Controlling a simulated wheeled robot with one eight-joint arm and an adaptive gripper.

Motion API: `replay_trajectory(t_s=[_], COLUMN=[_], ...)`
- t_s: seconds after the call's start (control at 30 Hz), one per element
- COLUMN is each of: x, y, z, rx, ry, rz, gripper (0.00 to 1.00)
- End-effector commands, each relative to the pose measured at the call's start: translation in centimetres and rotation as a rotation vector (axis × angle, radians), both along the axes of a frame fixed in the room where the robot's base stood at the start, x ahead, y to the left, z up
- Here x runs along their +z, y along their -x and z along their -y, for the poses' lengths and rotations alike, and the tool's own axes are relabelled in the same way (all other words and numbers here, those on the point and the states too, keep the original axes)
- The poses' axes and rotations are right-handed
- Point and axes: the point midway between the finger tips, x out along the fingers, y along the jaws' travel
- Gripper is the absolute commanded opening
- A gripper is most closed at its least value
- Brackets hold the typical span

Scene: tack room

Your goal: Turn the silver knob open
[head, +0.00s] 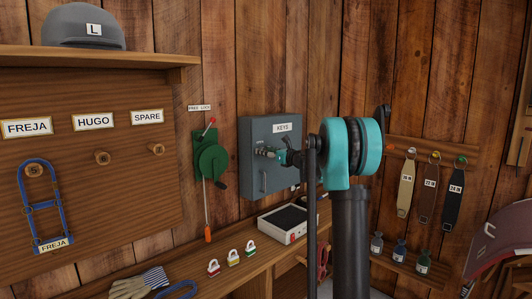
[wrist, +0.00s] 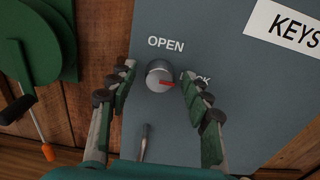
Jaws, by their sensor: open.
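The silver knob (wrist: 160,76) is on the front of the grey key cabinet (wrist: 225,60) in the wrist view. Its red mark points right, toward a label that reads LOCK, partly hidden by a finger. The label OPEN is above the knob. My gripper (wrist: 157,80) is open, with one finger on each side of the knob; I cannot tell whether they touch it. In the head view my gripper (head: 268,153) is at the cabinet (head: 258,182), and the knob is too small to make out clearly there.
A metal handle (wrist: 144,142) stands out below the knob. A green crank device (head: 210,160) hangs left of the cabinet. Below it a bench (head: 190,272) holds several small padlocks and a white-edged tray (head: 287,224). Leather straps (head: 428,190) hang at the right.

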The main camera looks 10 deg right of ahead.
Motion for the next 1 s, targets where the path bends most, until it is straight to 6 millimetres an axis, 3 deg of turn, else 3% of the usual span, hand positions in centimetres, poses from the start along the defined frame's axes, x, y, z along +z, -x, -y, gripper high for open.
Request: replay_trajectory(t_s=[0.17, 0.57, 1.0], x=[0.0, 0.0, -0.01], y=[0.0, 0.02, 0.05], z=[0.0, 0.01, -0.03], rx=[0.0, 0.0, 0.0], ry=[0.0, 0.0, 0.08], rz=[0.0, 0.0, 0.058], gripper=[0.49, 0.01, 0.0])
